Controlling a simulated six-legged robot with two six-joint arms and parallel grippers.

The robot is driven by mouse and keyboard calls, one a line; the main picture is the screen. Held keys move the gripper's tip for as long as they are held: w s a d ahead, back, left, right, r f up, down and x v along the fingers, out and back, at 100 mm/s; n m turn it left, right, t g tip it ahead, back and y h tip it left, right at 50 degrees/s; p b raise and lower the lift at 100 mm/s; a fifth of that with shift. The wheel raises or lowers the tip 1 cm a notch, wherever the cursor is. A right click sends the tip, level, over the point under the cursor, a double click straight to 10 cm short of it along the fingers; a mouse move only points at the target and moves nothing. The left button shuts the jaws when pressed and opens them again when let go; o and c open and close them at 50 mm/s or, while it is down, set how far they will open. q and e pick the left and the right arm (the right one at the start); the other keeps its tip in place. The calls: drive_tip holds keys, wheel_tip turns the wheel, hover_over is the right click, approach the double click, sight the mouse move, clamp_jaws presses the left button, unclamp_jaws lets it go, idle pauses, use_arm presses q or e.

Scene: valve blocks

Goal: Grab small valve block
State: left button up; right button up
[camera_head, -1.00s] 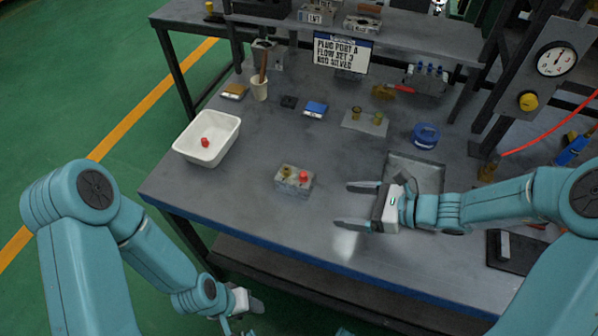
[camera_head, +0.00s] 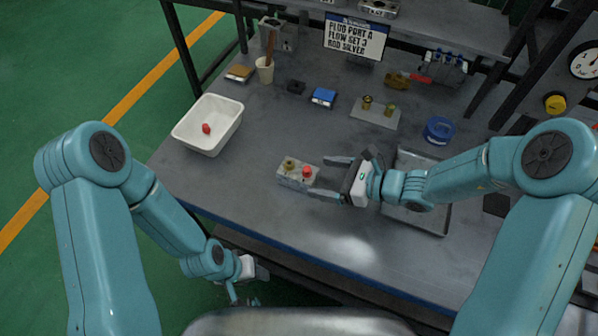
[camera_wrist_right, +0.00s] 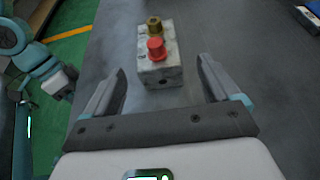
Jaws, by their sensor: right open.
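The small valve block (camera_head: 297,176) is a grey block on the table's front middle, with a brass fitting (camera_head: 290,164) and a red cap (camera_head: 307,172) on top. It also shows in the right wrist view (camera_wrist_right: 160,70), ahead of the fingers and between their lines. My right gripper (camera_head: 325,177) is open and low over the table, with its fingertips at the block's right end. In the right wrist view, my right gripper (camera_wrist_right: 162,75) has clear space between the fingers, and the block lies just beyond them. My left gripper (camera_head: 250,290) hangs below the table's front edge; its jaws are too unclear to judge.
A white bin (camera_head: 210,125) holding a red piece stands at the left. A metal tray (camera_head: 440,215) lies under my right arm. A blue tape roll (camera_head: 439,130), a plate with brass fittings (camera_head: 375,113) and a cup (camera_head: 265,70) stand farther back. Table left of the block is clear.

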sight(298, 173)
drive_tip(key=shift+x, duration=1.2)
drive_tip(key=p+x, duration=0.1)
drive_tip(key=x, duration=0.4)
drive_tip(key=shift+s+a, duration=0.1)
drive_tip(key=shift+a, duration=0.1)
drive_tip(key=shift+a+f, duration=0.1)
drive_tip(key=shift+f, duration=0.05)
drive_tip(key=c, duration=1.5)
drive_tip(key=shift+r, duration=0.2)
